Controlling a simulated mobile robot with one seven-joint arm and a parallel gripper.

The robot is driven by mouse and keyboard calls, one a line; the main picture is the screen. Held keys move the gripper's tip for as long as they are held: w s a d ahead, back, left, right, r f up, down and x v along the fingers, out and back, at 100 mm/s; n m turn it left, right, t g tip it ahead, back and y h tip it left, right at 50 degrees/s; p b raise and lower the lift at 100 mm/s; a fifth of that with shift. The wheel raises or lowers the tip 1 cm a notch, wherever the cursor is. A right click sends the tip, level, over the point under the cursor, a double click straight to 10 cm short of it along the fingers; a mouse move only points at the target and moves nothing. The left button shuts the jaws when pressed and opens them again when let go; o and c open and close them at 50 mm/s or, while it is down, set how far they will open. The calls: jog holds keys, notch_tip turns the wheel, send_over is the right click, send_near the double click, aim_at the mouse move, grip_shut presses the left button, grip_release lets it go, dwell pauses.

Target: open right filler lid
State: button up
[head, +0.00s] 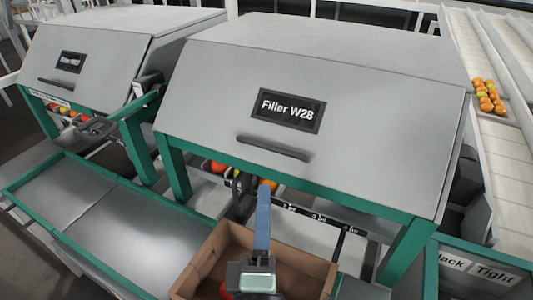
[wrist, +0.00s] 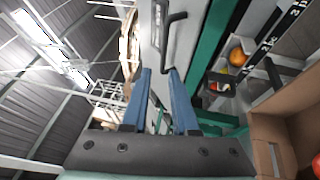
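The right filler lid (head: 330,75) is a large sloped grey panel with a "Filler W28" sign, and it is shut. Its dark bar handle (head: 273,149) sits low on the front, below the sign. My gripper (head: 263,186) is below the handle, in front of the filler's lower opening. In the wrist view my gripper (wrist: 160,72) has two blue fingers apart with nothing between them. The handle (wrist: 168,42) shows just beyond the fingertips there, apart from them. In the head view the fingers overlap, so their gap is hidden.
A cardboard box (head: 208,258) stands under my gripper. A second closed filler lid (head: 88,45) is at left. Green frame posts (head: 172,165) flank the opening, where tomatoes (head: 218,167) show. A steel tray (head: 125,235) lies front left.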

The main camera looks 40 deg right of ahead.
aim_at(270, 147)
jog(key=p+x, duration=0.1)
jog(key=x, duration=0.3)
jog(key=p+x, duration=0.1)
jog(key=x, duration=0.3)
jog(key=p+x, duration=0.1)
jog(key=x, duration=0.3)
jog(key=shift+w+d+f+p, duration=0.15)
jog(key=shift+d+f+p, duration=0.1)
jog(key=shift+d+p, duration=0.2)
grip_shut()
dwell(0.9)
